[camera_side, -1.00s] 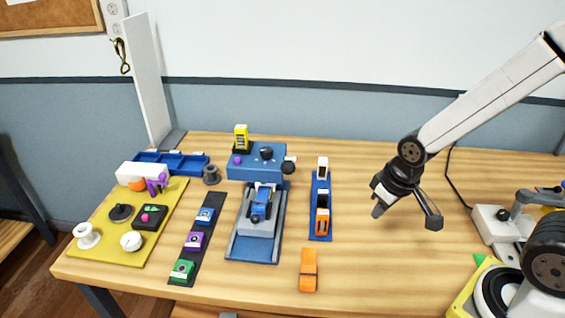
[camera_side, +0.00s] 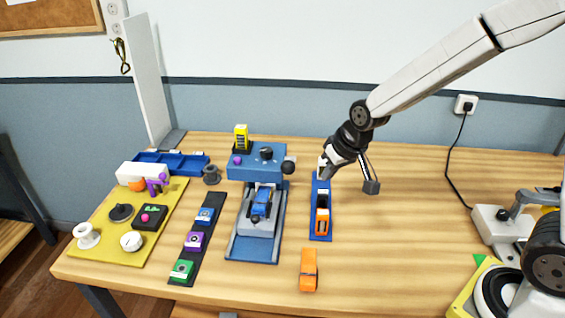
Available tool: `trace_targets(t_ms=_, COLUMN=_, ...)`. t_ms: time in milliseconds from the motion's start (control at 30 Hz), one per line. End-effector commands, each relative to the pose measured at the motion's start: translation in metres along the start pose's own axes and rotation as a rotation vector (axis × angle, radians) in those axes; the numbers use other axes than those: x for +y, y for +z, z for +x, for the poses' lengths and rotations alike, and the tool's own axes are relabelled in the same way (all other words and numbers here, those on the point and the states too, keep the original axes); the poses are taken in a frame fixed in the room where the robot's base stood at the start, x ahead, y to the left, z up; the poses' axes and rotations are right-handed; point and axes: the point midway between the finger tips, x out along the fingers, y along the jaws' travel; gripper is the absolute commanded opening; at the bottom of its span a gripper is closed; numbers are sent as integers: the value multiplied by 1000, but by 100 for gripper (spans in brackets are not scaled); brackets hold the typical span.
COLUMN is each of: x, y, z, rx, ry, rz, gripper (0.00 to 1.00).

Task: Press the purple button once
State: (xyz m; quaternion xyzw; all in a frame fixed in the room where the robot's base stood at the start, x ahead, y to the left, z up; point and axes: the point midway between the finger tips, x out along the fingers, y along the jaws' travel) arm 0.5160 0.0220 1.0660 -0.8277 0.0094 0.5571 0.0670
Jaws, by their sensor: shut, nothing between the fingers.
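A purple button box (camera_side: 194,241) sits in the middle of a black strip (camera_side: 206,221), between a blue button box (camera_side: 205,216) and a green button box (camera_side: 182,270). A small round purple knob (camera_side: 237,160) also shows on the front of a blue housing (camera_side: 257,172). My gripper (camera_side: 348,176) is in the air above the right part of the table, near the top of the narrow blue rack. It is shut and empty, well to the right of the purple button box and apart from it.
The narrow blue rack (camera_side: 320,232) holds a white and an orange piece. An orange block (camera_side: 308,268) lies in front of it. A yellow board (camera_side: 105,245) with knobs is at the left.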

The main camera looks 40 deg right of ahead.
Motion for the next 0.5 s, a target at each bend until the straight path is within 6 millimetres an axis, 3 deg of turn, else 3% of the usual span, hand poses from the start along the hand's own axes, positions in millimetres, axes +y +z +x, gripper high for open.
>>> trace_targets(t_ms=100, x=-11, y=-30, z=5, rx=37, ry=-22, rz=28, gripper=0)
trace_targets(t_ms=500, x=-48, y=-115, z=17, rx=148, ry=-106, rz=128, gripper=0)
